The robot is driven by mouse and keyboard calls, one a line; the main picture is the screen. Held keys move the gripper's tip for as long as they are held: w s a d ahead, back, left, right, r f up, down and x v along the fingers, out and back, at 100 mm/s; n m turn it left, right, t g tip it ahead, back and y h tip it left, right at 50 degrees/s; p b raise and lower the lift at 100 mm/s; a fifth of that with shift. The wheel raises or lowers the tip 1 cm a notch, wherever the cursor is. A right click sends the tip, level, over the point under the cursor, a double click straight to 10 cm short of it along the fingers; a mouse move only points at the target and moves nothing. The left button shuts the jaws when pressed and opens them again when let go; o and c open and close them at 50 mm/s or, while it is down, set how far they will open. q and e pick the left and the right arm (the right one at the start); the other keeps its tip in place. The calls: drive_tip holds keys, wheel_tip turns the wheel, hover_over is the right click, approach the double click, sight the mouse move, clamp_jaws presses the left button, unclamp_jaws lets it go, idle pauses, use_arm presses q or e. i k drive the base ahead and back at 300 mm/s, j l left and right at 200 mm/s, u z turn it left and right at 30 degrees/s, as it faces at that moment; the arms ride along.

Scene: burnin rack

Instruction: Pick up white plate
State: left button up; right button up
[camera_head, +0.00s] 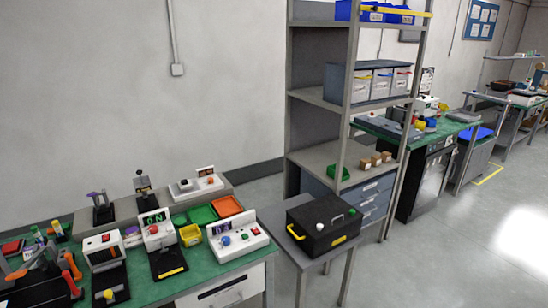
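I cannot pick out a white plate with certainty in the head view. White items on the green-topped workbench (200,264) include a control box with coloured knobs (237,237), a white instrument (157,230) on a black base, and another white instrument (103,250). Neither of my grippers is in view.
A black case (323,225) stands on a grey side table right of the bench. Behind it is a tall grey shelf rack (325,100) with bins. Green (202,214) and orange (227,206) trays lie on the bench. Open floor (470,240) is at right.

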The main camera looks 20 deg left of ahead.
sight(190, 186)
drive_tip(key=j+u, duration=0.1)
drive_tip(key=u, duration=0.3)
drive_tip(key=j+u, duration=0.1)
drive_tip(key=u, duration=0.25)
drive_tip(key=j+u, duration=0.1)
drive_tip(key=u, duration=0.3)
drive_tip(key=k, duration=0.05)
